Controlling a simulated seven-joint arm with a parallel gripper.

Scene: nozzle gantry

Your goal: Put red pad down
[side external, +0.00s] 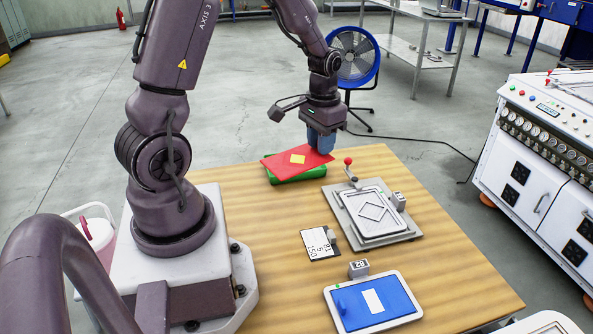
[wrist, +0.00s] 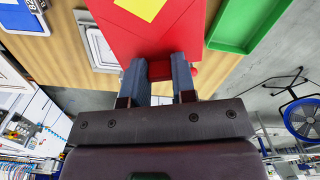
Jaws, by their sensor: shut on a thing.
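The red pad (side external: 308,164) carries a yellow diamond (side external: 298,159). My gripper (side external: 321,150) is shut on a red grip at the pad's edge, seen between the two fingers in the wrist view (wrist: 159,70). The pad (wrist: 180,22) extends ahead of the fingers. In the side view it overlaps a green tray (side external: 296,178) at the table's far edge and looks held above it. In the wrist view the green tray (wrist: 238,46) shows to the pad's right. The gap between pad and tray cannot be judged.
A grey fixture (side external: 405,236) with a diamond-outlined plate and red-knobbed lever (side external: 349,162) stands right of the pad. A white tray (side external: 414,312) holding a blue pad (side external: 348,303) lies in front. A printed card (side external: 316,243) lies mid-table. Bare wood (side external: 245,205) is at left.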

